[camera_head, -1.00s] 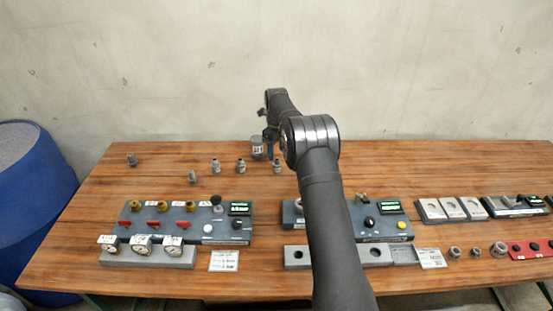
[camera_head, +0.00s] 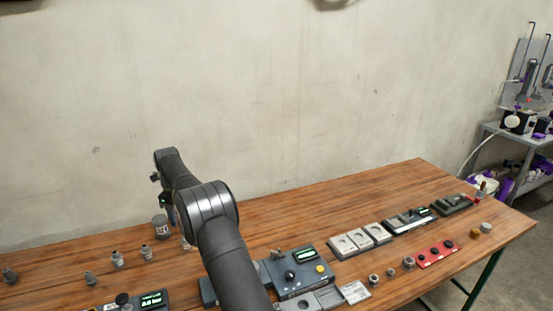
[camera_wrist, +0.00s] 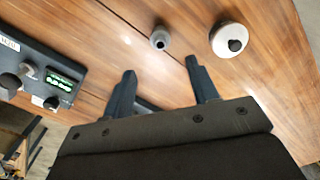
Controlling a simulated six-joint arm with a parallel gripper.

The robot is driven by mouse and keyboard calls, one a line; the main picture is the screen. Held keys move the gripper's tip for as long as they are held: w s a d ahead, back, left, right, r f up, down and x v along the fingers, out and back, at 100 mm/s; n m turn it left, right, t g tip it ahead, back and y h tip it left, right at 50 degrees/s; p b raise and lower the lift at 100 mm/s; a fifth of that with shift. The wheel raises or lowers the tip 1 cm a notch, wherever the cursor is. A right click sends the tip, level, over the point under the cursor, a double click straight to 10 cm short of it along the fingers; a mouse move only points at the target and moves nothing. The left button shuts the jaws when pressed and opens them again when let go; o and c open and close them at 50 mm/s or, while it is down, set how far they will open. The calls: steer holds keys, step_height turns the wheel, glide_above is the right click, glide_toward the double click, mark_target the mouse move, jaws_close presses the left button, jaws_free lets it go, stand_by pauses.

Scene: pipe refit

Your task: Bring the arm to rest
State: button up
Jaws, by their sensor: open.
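My gripper (camera_wrist: 162,88) shows in the wrist view with its two dark fingers apart and nothing between them. It hangs above the wooden table (camera_wrist: 130,50). Beyond the fingertips stand a small grey fitting (camera_wrist: 160,38) and a white round container with a dark spot on top (camera_wrist: 229,39); both are apart from the fingers. In the head view my arm reaches up over the table (camera_head: 390,192) toward the back, and its upper part hides the gripper's fingers.
A grey panel with a lit display (camera_head: 300,270) lies right of my arm. Pale blocks (camera_head: 360,240), a red strip (camera_head: 437,254) and loose fittings (camera_head: 117,258) are on the table. A concrete wall (camera_head: 300,100) stands behind. A shelf of equipment (camera_head: 515,130) is at far right.

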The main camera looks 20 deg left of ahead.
step_height(320, 180, down, 12)
steer(key=shift+r, duration=2.4)
steer(key=shift+f, duration=0.1)
